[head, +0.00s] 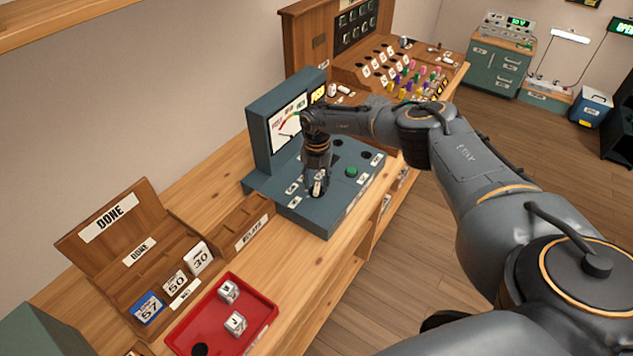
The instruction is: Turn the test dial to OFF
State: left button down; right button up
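A blue-grey test console (322,222) stands on the wooden bench, with an upright panel and a low sloped deck. The panel carries a white meter (286,128) with a coloured scale and a needle. My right gripper (318,192) points down at the deck's front left part, among small white labels. Its fingertips are close to the deck; I cannot tell if they touch. I cannot make out the test dial; the gripper may cover it. The finger gap is too small to read. A green button (351,171) sits right of the gripper. My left gripper is not in view.
A wooden board (351,75) with coloured plugs stands behind the console. My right arm spans the right side.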

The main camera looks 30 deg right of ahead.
jog(key=shift+f, duration=0.55)
grip_shut()
